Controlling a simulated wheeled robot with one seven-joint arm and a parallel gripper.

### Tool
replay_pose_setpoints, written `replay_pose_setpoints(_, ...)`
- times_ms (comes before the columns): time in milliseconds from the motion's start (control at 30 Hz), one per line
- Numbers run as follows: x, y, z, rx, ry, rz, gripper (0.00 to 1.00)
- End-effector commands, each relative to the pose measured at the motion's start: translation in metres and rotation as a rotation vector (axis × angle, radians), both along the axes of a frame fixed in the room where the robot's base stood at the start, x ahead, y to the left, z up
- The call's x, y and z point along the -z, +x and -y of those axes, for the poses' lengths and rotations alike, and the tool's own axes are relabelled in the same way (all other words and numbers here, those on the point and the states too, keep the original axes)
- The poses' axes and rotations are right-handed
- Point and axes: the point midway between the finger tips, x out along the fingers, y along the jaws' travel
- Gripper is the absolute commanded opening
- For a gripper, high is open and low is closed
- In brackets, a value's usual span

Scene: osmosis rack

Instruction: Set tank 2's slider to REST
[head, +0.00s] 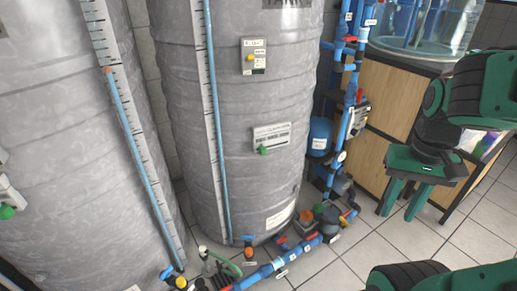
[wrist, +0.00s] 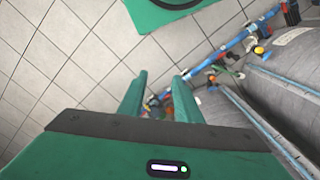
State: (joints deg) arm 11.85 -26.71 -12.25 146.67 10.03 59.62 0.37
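Two large grey tanks show in the head view, one in the middle (head: 240,105) and one at the left (head: 60,150). The middle tank has a "TANK" label (head: 287,3) cut off at the top edge, so its number cannot be read. On its front is a pale slider plate (head: 280,132) with a green knob (head: 263,150) toward its left end; its lettering is too small to read. Above is a small panel with a yellow knob (head: 249,58). My gripper (head: 400,213) is open and empty, right of the tank and well apart from it. Its fingers also show in the wrist view (wrist: 159,82).
Blue pipes with valves (head: 345,115) rise right of the middle tank and run along the floor before it (head: 270,268). A wooden cabinet (head: 388,95) with a clear vessel (head: 425,25) stands behind my arm. The tiled floor (head: 365,240) has free room at the right.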

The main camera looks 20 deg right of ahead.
Motion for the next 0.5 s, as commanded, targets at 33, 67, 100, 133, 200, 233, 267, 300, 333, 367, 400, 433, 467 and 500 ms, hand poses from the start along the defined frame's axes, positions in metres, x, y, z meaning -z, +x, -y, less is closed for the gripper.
replay_pose_setpoints(33,0.0000,-0.0001,0.0000,0.000,0.000,0.000,0.31)
replay_pose_setpoints(67,0.0000,-0.0002,0.0000,0.000,0.000,0.000,0.31)
replay_pose_setpoints(100,0.0000,-0.0002,0.0000,0.000,0.000,0.000,0.31)
replay_pose_setpoints(133,0.0000,-0.0002,0.0000,0.000,0.000,0.000,0.31)
replay_pose_setpoints(200,0.0000,-0.0002,0.0000,0.000,0.000,0.000,0.31)
replay_pose_setpoints(233,0.0000,-0.0002,0.0000,0.000,0.000,0.000,0.31)
replay_pose_setpoints(267,0.0000,-0.0002,0.0000,0.000,0.000,0.000,0.31)
replay_pose_setpoints(300,0.0000,-0.0002,0.0000,0.000,0.000,0.000,0.31)
replay_pose_setpoints(333,0.0000,-0.0002,0.0000,0.000,0.000,0.000,0.34)
replay_pose_setpoints(367,0.0000,-0.0001,0.0001,0.000,0.000,0.000,0.39)
replay_pose_setpoints(400,-0.0021,-0.0052,0.0004,-0.001,-0.002,0.008,0.39)
replay_pose_setpoints(433,-0.0036,-0.0085,0.0007,-0.003,-0.004,0.016,0.39)
replay_pose_setpoints(467,-0.0029,-0.0069,0.0019,-0.003,-0.009,0.022,0.39)
replay_pose_setpoints(500,-0.0010,-0.0011,0.0043,-0.006,-0.019,0.031,0.39)
